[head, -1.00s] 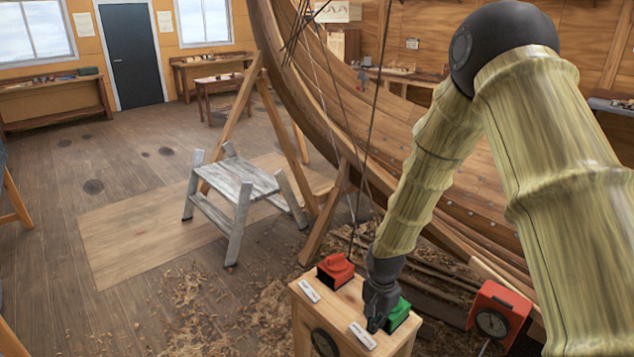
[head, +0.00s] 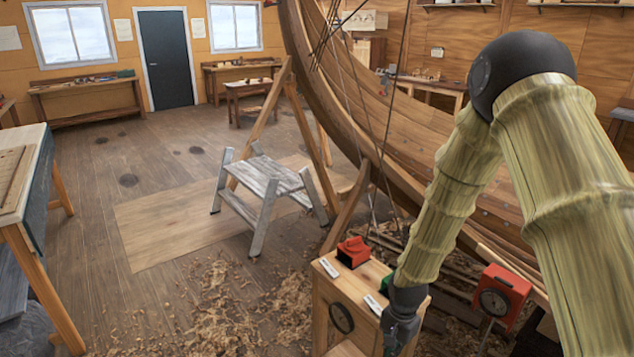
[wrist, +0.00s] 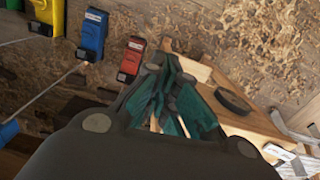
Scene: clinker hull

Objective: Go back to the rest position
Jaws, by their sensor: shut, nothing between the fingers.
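My gripper (head: 400,332) hangs at the near right side of a wooden box stand (head: 340,290), low in the head view. In the wrist view my gripper (wrist: 170,90) is shut, with its teal pads folded together and nothing between them. On the stand's top are a red block (head: 354,252) and a green block (head: 385,284), the green one mostly hidden behind my wrist. I cannot tell whether the gripper touches the stand.
A red box with a dial (head: 500,295) stands right of the stand, near the wooden hull (head: 420,165). A grey step stool (head: 268,185) stands on the floor, left of the hull. A workbench (head: 30,190) is at the left edge. Open floor (head: 150,175) lies between.

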